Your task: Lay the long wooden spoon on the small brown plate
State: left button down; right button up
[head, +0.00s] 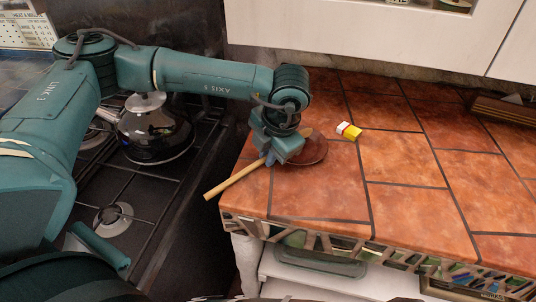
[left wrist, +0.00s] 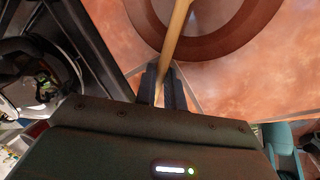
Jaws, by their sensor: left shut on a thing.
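The long wooden spoon (head: 232,183) is held in my left gripper (head: 271,158). Its pale handle sticks out to the lower left, past the counter's left edge. The small brown plate (head: 318,150) lies on the tiled counter, partly hidden behind the gripper. In the left wrist view, the left gripper's fingers (left wrist: 162,88) are shut on the spoon (left wrist: 176,32), which reaches over the rim of the plate (left wrist: 225,46). I cannot tell whether the spoon touches the plate. My right gripper is not in view.
A small yellow and white block (head: 349,131) lies right of the plate. A shiny dark kettle (head: 155,132) stands on the stove (head: 125,185) at the left. A dark wooden object (head: 505,108) stands at the far right. The counter's middle and front (head: 415,205) are clear.

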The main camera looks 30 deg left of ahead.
pick_arm(q)
notch_tip(320, 180, up, 9)
jog(key=b, duration=0.1)
jog(key=r+m+t+h+b, duration=0.2)
jog(key=m+t+h+b, duration=0.25)
jog(key=m, duration=1.35)
send_over(306, 148)
jog(key=s, duration=0.2)
jog(key=shift+t, duration=0.45)
jog(key=f, duration=0.5)
jog(key=shift+s+a+f, duration=0.1)
jog(key=shift+a+f, duration=0.1)
notch_tip(306, 148, down, 4)
jog(key=shift+f, duration=0.2)
jog(key=shift+f+b, duration=0.35)
jog(key=shift+f, duration=0.2)
jog(key=c, duration=1.8)
grip_release()
jog(key=o, duration=0.3)
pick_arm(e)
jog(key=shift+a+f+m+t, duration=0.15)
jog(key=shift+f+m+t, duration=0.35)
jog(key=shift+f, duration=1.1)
